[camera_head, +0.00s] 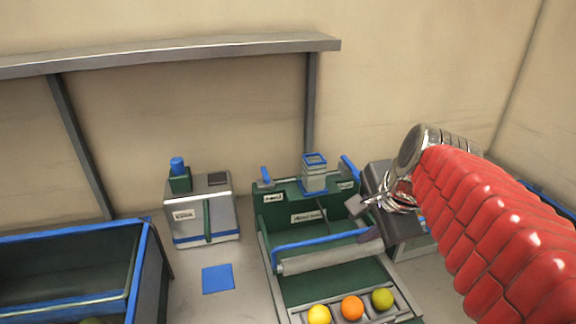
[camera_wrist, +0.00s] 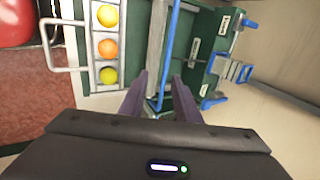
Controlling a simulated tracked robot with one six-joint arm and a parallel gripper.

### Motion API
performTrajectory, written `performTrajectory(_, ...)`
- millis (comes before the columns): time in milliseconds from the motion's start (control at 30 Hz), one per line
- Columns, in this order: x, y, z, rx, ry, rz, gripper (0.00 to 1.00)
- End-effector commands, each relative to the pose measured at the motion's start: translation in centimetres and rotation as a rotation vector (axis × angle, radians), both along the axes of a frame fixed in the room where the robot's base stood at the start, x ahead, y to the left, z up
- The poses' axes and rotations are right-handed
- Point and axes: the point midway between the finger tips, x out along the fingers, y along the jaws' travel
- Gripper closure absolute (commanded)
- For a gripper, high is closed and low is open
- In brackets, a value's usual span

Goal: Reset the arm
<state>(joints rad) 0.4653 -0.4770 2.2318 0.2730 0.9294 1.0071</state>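My red-sleeved arm reaches in from the right in the head view. My gripper (camera_head: 362,221) is at its end, over the right side of the green sorting machine (camera_head: 272,222). In the wrist view the two purple fingers of my gripper (camera_wrist: 160,92) stand apart. Nothing is held between them; the machine's blue bar (camera_wrist: 170,45) shows through the gap. I cannot tell how far the fingers are from the bar.
A yellow (camera_head: 319,314), an orange (camera_head: 352,307) and a green-yellow fruit (camera_head: 382,299) lie in the machine's front tray. A grey box (camera_head: 201,216) stands left of it. A blue square (camera_head: 217,278) lies on the surface. A blue-rimmed bin (camera_head: 150,270) is at far left.

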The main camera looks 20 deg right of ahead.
Motion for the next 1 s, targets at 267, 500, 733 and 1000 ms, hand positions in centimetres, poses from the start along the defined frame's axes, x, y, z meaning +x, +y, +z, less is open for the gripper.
performTrajectory(267, 0.0, 0.0, 0.1, 0.0, 0.0, 0.0, 0.7)
performTrajectory(500, 0.0, -0.1, 0.0, -0.043, 0.001, 0.069, 0.7)
performTrajectory(733, -1.4, -0.4, -1.7, -0.213, 0.049, 0.328, 0.7)
performTrajectory(1000, -3.9, 2.6, -4.0, -0.475, 0.102, 0.806, 0.7)
